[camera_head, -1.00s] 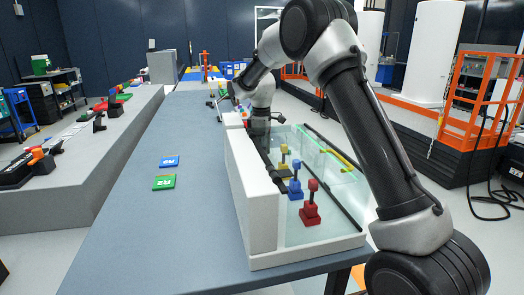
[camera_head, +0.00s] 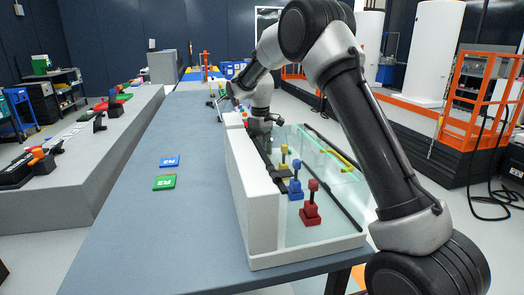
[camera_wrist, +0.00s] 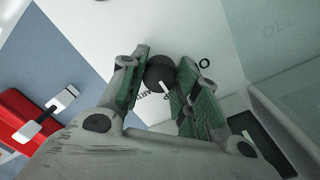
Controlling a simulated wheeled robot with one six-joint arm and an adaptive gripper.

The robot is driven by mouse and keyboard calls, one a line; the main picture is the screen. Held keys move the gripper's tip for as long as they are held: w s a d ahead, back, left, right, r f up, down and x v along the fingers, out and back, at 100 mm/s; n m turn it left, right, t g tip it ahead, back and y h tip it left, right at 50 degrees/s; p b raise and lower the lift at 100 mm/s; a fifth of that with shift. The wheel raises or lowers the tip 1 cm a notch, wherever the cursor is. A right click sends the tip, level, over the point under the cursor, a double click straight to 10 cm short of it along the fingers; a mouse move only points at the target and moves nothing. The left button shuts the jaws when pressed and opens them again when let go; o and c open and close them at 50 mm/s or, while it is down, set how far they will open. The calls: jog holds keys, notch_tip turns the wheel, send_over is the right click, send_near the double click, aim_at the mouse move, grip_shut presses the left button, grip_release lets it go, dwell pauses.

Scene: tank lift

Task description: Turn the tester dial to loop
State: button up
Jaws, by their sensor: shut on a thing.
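In the wrist view the tester dial (camera_wrist: 159,72) is a round black knob with a short white pointer line on a white panel (camera_wrist: 190,30). The pointer aims down and slightly right in the picture. Dark letters stand around the dial, partly hidden by my fingers; I cannot read a whole word. My gripper (camera_wrist: 163,58) has one green-padded finger on each side of the dial and is shut on it. In the head view my gripper (camera_head: 262,124) is beyond the near tank, small and dark; the dial cannot be made out there.
A red block with a white-tipped lever (camera_wrist: 45,118) lies left of the panel in the wrist view. A glass tank (camera_head: 310,238) with red (camera_head: 311,212), blue (camera_head: 295,185) and yellow (camera_head: 284,165) handled pieces stands nearer. The blue-grey tabletop (camera_head: 150,230) left of it is mostly clear.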

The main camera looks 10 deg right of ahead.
jog(key=shift+r, duration=0.1)
jog(key=o, duration=1)
jog(key=r, duration=1.2)
jog(key=shift+s+a, duration=0.25)
jog(key=shift+a, duration=0.05)
jog(key=shift+w+d, duration=0.1)
